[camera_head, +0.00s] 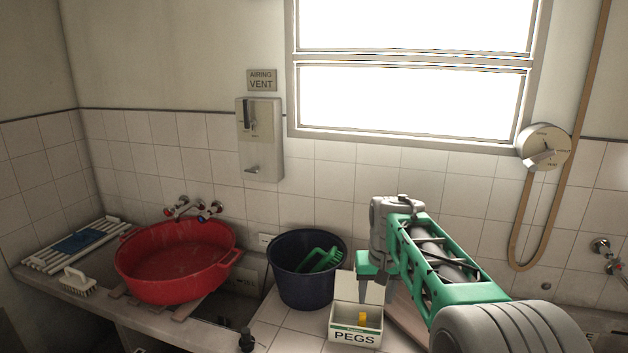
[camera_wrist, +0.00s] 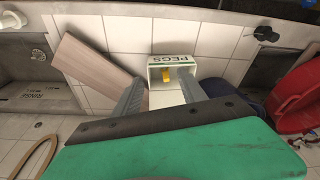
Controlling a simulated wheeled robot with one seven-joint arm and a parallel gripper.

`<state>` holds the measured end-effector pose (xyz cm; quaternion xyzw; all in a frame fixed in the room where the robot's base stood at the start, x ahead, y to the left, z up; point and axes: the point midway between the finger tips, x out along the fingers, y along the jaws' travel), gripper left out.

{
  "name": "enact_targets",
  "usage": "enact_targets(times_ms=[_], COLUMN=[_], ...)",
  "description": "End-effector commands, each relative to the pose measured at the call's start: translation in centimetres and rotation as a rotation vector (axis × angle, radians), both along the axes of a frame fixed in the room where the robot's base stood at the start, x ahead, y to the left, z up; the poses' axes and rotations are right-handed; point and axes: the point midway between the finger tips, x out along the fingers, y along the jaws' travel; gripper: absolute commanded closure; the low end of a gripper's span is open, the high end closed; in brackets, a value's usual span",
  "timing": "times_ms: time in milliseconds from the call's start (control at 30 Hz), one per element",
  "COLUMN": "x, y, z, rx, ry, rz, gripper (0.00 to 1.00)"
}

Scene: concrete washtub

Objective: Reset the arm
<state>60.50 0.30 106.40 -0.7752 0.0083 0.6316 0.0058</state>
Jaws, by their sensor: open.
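My green and grey arm reaches in from the right in the head view, and my gripper (camera_head: 374,290) points down above the pegs box. In the wrist view my gripper (camera_wrist: 161,92) shows two grey fingers spread apart with nothing held between them. The white box marked PEGS (camera_head: 355,337) has its lid raised and a yellow item (camera_head: 362,319) inside. The box also shows in the wrist view (camera_wrist: 158,61), just beyond the fingertips, with the yellow item (camera_wrist: 167,75) between them in the picture.
A dark blue bucket (camera_head: 290,283) holding a green item stands left of the box. A red tub (camera_head: 160,275) sits over the left basin. A scrubbing brush (camera_head: 78,284) lies on the ledge. A wooden board (camera_wrist: 92,62) lies beside the box. A dial (camera_head: 545,140) is on the wall.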

Motion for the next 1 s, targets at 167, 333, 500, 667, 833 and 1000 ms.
enact_targets(times_ms=[167,333,500,667,833,1000], x=[-8.7,-17.2,-23.6,-25.7,-25.8,-25.8], y=[0.0,0.0,0.0,-0.1,-0.1,-0.1], z=[1.9,0.8,-2.0,-3.4,-3.5,-3.5], rx=[-0.002,-0.004,-0.006,-0.006,-0.006,-0.006], ry=[-0.042,-0.078,-0.106,-0.113,-0.112,-0.111], rz=[0.014,0.029,0.041,0.045,0.045,0.044], gripper=[0.51,0.51,0.51,0.51,0.51,0.51])
